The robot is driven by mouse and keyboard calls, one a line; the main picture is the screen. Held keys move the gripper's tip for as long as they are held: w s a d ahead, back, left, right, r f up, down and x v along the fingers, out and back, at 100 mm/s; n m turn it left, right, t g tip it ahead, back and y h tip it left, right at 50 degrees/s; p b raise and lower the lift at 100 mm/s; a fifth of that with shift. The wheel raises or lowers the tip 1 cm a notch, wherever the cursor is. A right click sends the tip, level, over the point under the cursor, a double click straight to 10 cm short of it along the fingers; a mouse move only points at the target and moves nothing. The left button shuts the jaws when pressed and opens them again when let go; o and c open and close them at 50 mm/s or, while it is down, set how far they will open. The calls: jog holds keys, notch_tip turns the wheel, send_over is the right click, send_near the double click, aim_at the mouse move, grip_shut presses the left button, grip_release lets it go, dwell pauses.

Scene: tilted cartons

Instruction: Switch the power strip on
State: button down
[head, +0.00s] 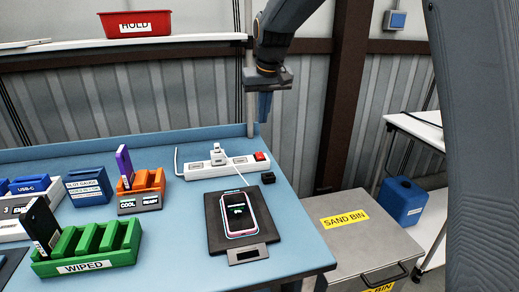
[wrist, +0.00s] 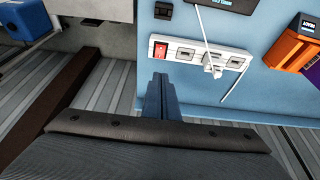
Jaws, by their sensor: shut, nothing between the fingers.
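The white power strip (head: 221,166) lies on the blue bench near its back edge, with a plug in one socket and a white cord. Its red switch (head: 260,156) is at the strip's right end. In the wrist view the strip (wrist: 221,59) shows upper right of centre, and its red switch (wrist: 161,50) is the end nearest my fingers. My gripper (head: 264,107) is shut and empty, pointing down above the back right of the bench, apart from the strip. In the wrist view my gripper (wrist: 160,78) shows just below the switch. I cannot tell the switch's position.
A phone (head: 237,214) lies on a dark pad in front of the strip, with a small black block (head: 268,178) near the switch. Orange (head: 148,183) and green (head: 88,248) racks stand left. A sand bin (head: 346,225) stands right of the bench. A shelf with a red tray (head: 135,24) hangs behind.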

aim_at(259, 153)
dwell(0.3)
jog(key=p+x, duration=0.1)
jog(key=x, duration=0.3)
jog(key=p+x, duration=0.1)
jog(key=x, duration=0.4)
jog(key=p+x, duration=0.2)
jog(key=x, duration=0.3)
jog(key=shift+s+f, duration=0.15)
jog(key=shift+s, duration=0.25)
jog(key=shift+d, duration=0.1)
